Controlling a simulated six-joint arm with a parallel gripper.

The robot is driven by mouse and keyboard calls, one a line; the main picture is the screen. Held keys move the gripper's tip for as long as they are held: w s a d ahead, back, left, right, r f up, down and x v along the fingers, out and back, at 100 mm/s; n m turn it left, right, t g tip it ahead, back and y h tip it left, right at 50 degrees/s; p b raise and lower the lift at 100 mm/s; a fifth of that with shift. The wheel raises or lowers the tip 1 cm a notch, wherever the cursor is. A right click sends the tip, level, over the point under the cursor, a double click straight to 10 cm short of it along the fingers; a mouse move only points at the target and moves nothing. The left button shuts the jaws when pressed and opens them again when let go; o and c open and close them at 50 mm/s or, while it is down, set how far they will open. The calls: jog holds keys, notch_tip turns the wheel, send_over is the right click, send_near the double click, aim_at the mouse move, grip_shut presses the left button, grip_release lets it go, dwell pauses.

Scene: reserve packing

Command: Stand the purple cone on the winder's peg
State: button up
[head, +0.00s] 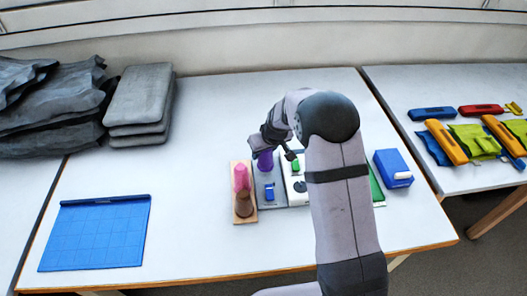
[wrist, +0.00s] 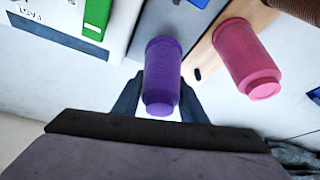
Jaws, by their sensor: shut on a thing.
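My gripper (wrist: 160,104) is shut on the purple cone (wrist: 160,75), with one finger on each side of it. In the head view the purple cone (head: 265,160) hangs below my gripper (head: 262,148), over the far part of a grey plate (head: 270,179). A small blue block (head: 269,192) sits on the near part of that plate. A white unit with a green part and a dark knob (head: 299,186) stands just right of it, partly behind my arm. I cannot make out the winder's peg in either view.
A wooden board (head: 236,214) left of the grey plate carries a pink cone (head: 241,177) and a brown cone (head: 243,204). A blue gridded mat (head: 95,233) lies at left. A blue box (head: 393,168) stands at right. The table between mat and board is clear.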

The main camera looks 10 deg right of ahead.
jog(key=shift+f+b, duration=1)
jog(key=shift+f, duration=0.05)
dwell(0.6)
dwell(0.4)
jog(key=o, duration=1.6)
jog(key=shift+r, duration=0.1)
jog(key=shift+r+p, duration=3.8)
jog(key=shift+r, duration=1.6)
